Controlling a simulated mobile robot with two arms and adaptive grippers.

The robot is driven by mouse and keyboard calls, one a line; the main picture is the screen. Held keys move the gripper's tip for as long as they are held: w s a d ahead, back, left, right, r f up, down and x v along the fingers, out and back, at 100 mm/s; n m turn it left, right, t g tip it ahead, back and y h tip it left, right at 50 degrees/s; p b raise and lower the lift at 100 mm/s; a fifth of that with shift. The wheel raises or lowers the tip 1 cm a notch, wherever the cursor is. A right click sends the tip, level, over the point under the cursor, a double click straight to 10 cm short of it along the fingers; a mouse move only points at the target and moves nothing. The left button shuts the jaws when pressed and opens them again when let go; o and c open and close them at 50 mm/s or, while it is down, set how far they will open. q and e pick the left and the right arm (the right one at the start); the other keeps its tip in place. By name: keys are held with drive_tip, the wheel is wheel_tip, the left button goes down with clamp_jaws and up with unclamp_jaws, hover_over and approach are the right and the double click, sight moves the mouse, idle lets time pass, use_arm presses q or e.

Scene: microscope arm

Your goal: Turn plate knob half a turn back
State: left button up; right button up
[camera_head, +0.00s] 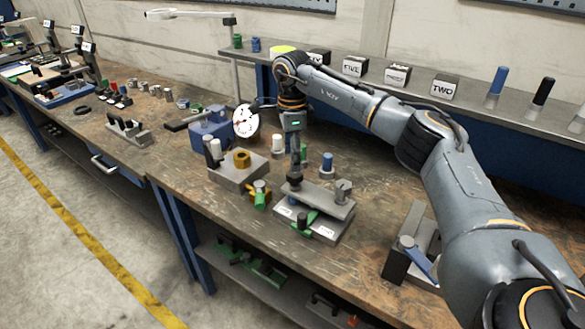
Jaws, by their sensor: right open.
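A grey plate assembly (318,203) sits near the front edge of the bench, with white labels on its lower block and a green part between its layers. A dark knob (294,181) stands at the left of its top plate, and a grey cylindrical knob (343,187) at the right. My right gripper (296,165) points down over the dark knob, open. It is too small to tell whether its fingers are around the knob or just above it. I cannot tell which knob is the plate knob. My left gripper is not in view.
A grey block with a brass nut (242,158) and a white dial gauge (246,121) stand to the left. A blue-topped cylinder (327,164) stands just behind the plate. A grey fixture with a blue handle (421,262) sits at the right, beside my arm.

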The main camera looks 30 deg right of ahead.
wheel_tip(320, 180, up, 6)
idle(0.6)
